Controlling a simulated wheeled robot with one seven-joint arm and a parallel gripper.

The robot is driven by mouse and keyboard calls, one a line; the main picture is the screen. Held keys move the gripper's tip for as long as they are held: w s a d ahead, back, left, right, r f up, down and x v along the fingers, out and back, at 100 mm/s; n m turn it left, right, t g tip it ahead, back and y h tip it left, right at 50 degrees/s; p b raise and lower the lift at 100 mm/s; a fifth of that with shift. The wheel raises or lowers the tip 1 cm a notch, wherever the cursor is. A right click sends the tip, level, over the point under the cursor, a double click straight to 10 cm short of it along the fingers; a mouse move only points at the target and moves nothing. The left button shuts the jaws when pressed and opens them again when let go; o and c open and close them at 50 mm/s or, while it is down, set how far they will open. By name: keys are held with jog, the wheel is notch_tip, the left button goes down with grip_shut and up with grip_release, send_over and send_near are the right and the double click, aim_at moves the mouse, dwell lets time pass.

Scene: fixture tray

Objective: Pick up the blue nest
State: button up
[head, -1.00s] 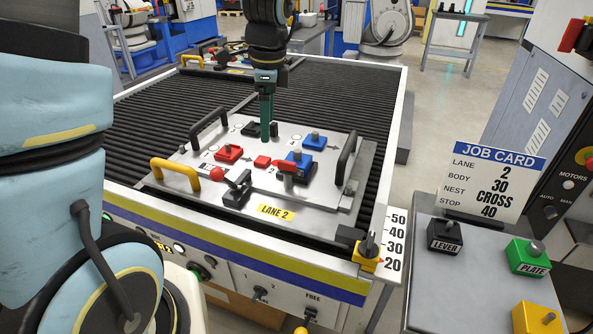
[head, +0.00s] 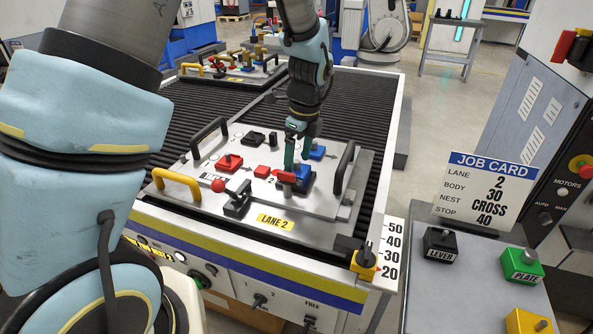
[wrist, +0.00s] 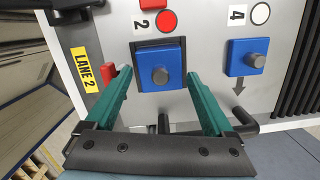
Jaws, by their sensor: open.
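Two blue nest blocks with grey knobs are on the lane 2 plate. The nearer blue block (head: 304,184) sits in a dark frame by the mark 2. It also shows in the wrist view (wrist: 147,75). The other blue block (head: 317,152) lies farther back, by the mark 4 in the wrist view (wrist: 238,62). My gripper (head: 296,166) is open above the nearer block. In the wrist view its green fingers (wrist: 158,74) stand on either side of that block, with nothing held. Whether they touch it I cannot tell.
A red piece (head: 287,177) lies close to the left finger. A job card (head: 491,188) stands right.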

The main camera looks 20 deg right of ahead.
aim_at(296, 171)
jog(key=shift+w+a+f, duration=0.1)
jog(key=shift+w+f, duration=0.05)
jog(key=shift+f, duration=1.2)
jog(key=shift+c, duration=0.2)
grip_shut()
